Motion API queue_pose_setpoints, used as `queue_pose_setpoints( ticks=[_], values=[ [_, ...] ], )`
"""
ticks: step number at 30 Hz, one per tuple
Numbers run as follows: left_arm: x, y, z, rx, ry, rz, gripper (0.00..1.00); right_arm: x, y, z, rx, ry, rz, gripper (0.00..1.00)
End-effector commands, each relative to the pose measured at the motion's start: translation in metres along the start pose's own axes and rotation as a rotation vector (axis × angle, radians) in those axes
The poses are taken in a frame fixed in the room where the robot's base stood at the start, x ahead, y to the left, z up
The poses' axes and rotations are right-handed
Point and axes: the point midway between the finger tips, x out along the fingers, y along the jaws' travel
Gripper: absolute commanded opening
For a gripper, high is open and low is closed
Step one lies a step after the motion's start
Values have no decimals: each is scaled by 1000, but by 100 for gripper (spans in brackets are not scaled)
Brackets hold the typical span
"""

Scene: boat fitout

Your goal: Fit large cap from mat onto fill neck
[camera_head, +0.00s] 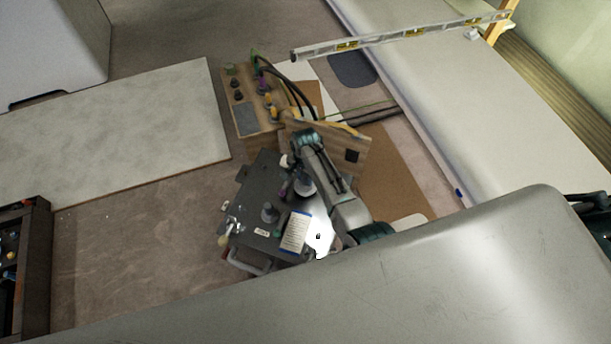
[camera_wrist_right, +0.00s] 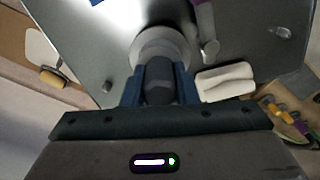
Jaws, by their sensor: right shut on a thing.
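My right gripper (camera_wrist_right: 159,92) is shut on a dark grey cap (camera_wrist_right: 160,76), held between its two blue fingers in the right wrist view. Directly beyond the cap in that view is a round, light grey collar (camera_wrist_right: 165,38), which looks like the fill neck. The cap overlaps its near edge; I cannot tell whether they touch. In the head view a round grey fitting (camera_head: 304,187) shows on the dark panel (camera_head: 262,185), partly hidden by my right arm, which also covers the gripper's fingertips. My left gripper is not in view.
The panel carries another grey fitting (camera_head: 270,213) and a white label card (camera_head: 295,232). A wooden box with knobs and hoses (camera_head: 247,117) stands behind. A spirit level (camera_head: 400,37) lies at the back.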

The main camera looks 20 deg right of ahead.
Motion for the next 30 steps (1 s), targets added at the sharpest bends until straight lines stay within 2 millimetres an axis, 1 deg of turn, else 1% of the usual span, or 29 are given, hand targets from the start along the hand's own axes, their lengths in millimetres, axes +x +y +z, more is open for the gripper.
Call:
queue_pose_setpoints(
  ticks=[10,23,30],
  values=[
    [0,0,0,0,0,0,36,0,0,0,0,1,-1,2],
    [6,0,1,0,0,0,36,11,0,0,0,1,-1,2],
    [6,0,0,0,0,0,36,12,0,0,0,1,-1,2]
  ],
)
